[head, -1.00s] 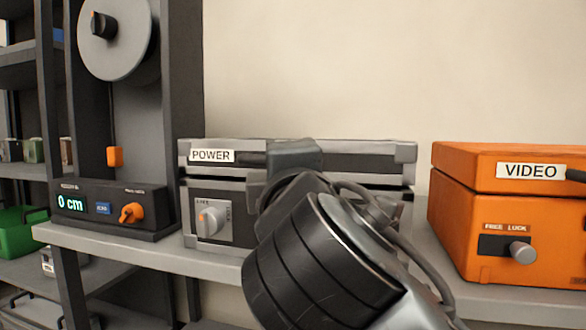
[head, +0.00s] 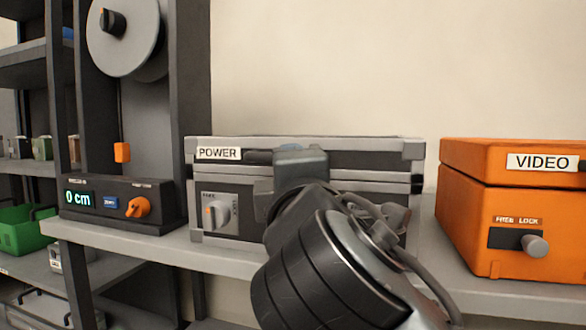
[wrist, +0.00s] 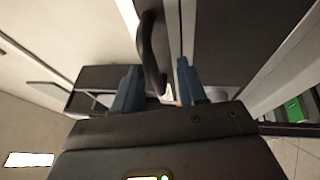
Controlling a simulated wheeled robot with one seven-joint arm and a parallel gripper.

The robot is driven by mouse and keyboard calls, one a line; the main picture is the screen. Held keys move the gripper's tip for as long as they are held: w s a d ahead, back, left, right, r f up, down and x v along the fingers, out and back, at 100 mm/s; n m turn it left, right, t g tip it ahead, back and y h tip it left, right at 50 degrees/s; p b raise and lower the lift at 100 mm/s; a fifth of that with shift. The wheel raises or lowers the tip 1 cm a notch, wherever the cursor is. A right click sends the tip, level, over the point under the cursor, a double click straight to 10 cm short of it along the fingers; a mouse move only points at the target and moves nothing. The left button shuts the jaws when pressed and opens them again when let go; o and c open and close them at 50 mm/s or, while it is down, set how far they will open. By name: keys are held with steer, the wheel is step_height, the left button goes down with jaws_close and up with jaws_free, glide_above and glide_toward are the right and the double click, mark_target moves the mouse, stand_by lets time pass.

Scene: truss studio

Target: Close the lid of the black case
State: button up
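The black case (head: 375,160) with grey edges and a POWER label stands on the grey shelf in the head view. Its lid (head: 355,146) lies level and down on the body, with a thin seam; my arm hides the middle. A knob marked FREE and LOCK (head: 216,213) is on its front left. My gripper (wrist: 158,68) is at the case's front, by the lid. In the wrist view its two blue fingers are apart, with a black curved handle (wrist: 150,45) between them and gaps beside it.
An orange VIDEO case (head: 480,210) stands to the right on the same shelf (head: 150,244). A dark device with a 0 cm display (head: 78,199) and a reel stands to the left. A green bin (head: 25,230) sits on a rack at far left.

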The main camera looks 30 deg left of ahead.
steer(key=p+v, duration=0.1)
steer(key=v, duration=0.7)
steer(key=shift+p, duration=0.3)
steer(key=shift+w, duration=0.1)
